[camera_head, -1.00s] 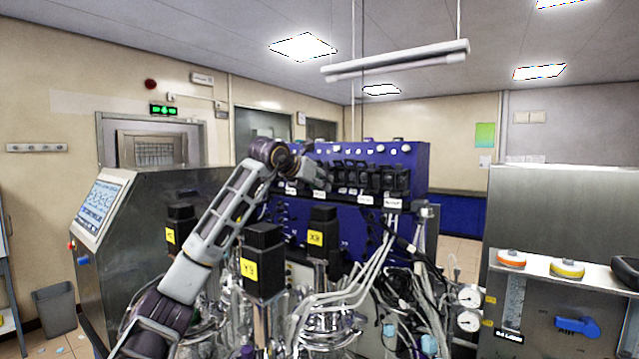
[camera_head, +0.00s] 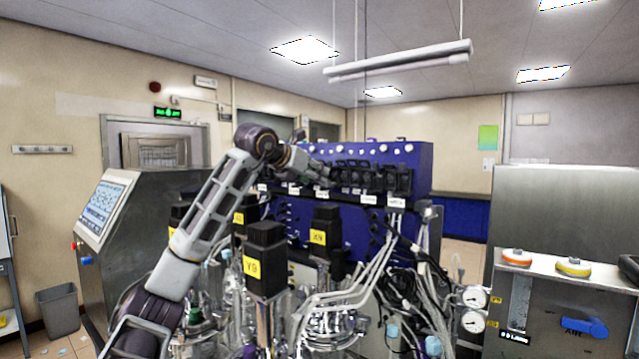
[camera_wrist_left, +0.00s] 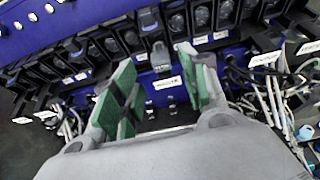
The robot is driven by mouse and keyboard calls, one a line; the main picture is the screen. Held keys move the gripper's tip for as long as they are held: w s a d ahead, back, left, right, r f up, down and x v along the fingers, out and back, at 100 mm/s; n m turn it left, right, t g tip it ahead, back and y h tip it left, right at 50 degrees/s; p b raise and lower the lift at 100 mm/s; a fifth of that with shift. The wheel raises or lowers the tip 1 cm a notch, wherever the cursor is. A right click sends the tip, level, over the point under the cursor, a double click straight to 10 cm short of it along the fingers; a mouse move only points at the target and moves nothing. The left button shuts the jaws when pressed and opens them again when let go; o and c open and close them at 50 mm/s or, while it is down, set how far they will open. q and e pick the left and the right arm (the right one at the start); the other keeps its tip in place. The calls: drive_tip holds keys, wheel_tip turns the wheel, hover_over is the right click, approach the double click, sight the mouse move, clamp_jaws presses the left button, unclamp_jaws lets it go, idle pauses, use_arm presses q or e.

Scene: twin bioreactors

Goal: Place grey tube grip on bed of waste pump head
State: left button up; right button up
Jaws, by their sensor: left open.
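My left gripper (camera_wrist_left: 156,62) is open, its green-padded fingers pointing at the row of pump heads on the blue panel. In the head view, its wrist end (camera_head: 318,173) is in front of that row, and the fingers are hard to make out. A small grey block (camera_wrist_left: 160,56), possibly the grey tube grip, shows between the fingertips, just below a pump head with a grey-blue top (camera_wrist_left: 149,20). The fingers are not closed on it. I cannot tell if it rests on a pump bed or which head is the waste pump. My right gripper is out of view.
More dark pump heads (camera_head: 398,181) line the blue cabinet (camera_head: 418,155) on both sides. Black motor blocks with yellow labels (camera_head: 266,262) stand below my left arm. Loose tubes (camera_wrist_left: 270,105) hang right of the gripper.

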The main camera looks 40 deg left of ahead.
use_arm(q)
drive_tip(key=b+v, duration=0.1)
drive_tip(key=v, duration=0.5)
drive_tip(key=shift+s+r, duration=0.15)
drive_tip(key=shift+s, duration=0.25)
